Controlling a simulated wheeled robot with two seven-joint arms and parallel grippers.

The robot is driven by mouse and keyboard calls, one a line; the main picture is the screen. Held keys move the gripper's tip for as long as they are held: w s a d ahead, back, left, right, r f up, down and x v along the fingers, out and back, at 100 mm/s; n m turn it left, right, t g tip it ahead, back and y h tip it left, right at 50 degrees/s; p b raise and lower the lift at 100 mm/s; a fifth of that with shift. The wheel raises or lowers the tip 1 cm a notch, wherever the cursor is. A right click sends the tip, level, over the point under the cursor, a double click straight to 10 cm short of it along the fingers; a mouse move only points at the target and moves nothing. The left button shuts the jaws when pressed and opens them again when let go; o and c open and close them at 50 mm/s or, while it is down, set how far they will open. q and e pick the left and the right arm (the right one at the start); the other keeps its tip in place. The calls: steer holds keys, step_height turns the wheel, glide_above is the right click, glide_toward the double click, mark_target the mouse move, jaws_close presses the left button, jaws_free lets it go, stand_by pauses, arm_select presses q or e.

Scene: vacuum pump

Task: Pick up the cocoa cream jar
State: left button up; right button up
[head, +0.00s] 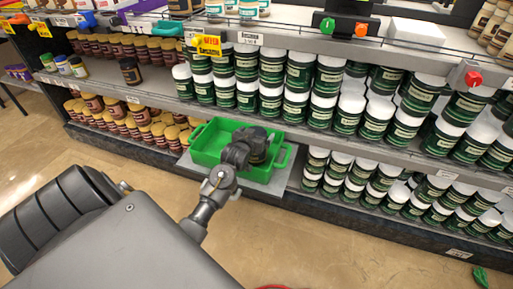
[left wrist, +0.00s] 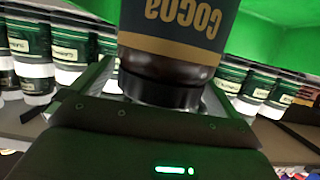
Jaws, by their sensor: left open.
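The cocoa cream jar (left wrist: 175,45) fills the upper middle of the left wrist view, with a dark brown lid, a dark label with pale "COCOA" lettering and a tan band. Green walls show behind it. My left gripper (left wrist: 165,100) is open, with its fingers on either side of the lid; I cannot tell whether they touch it. In the head view my left gripper (head: 258,150) is over the green crate (head: 206,150) and hides the jar there. My right gripper is not in view.
The crate sits on a grey platform (head: 285,193) before the shelves. Green jars with white lids (head: 300,72) crowd the shelves behind and right. Brown jars (head: 125,48) stand at left, with one dark jar (head: 130,72) apart. The floor (head: 360,250) in front is mostly clear.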

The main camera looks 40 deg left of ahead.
arm_select(q)
steer(key=c, duration=1.9)
steer(key=shift+c, duration=0.7)
